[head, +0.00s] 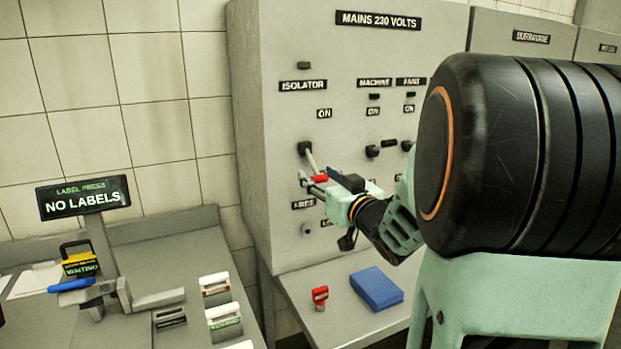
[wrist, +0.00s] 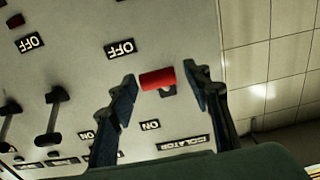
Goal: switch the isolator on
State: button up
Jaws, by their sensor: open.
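The isolator lever has a red grip (head: 319,178) and a pale shaft on a dark pivot, under the ISOLATOR label (head: 296,85). The lever slopes down and outward, away from the upper ON label (head: 324,113). My gripper (head: 318,186) is at the grip with its jaws apart. In the wrist view, which is upside down, the red grip (wrist: 157,79) lies between my two open fingers (wrist: 162,84), with gaps on both sides. The OFF label (wrist: 120,48) and ON label (wrist: 150,125) show on opposite sides of it. My gripper partly hides the panel's lower part.
The machine and fans levers (head: 372,151) stand right of the isolator, close to my arm. A shelf below holds a red item (head: 320,297) and a blue block (head: 376,288). A bench with a NO LABELS display (head: 84,197) stands at left.

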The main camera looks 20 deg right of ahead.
jog(key=shift+c, duration=0.4)
grip_shut()
jog(key=shift+r+p, duration=0.2)
jog(key=shift+p, duration=0.15)
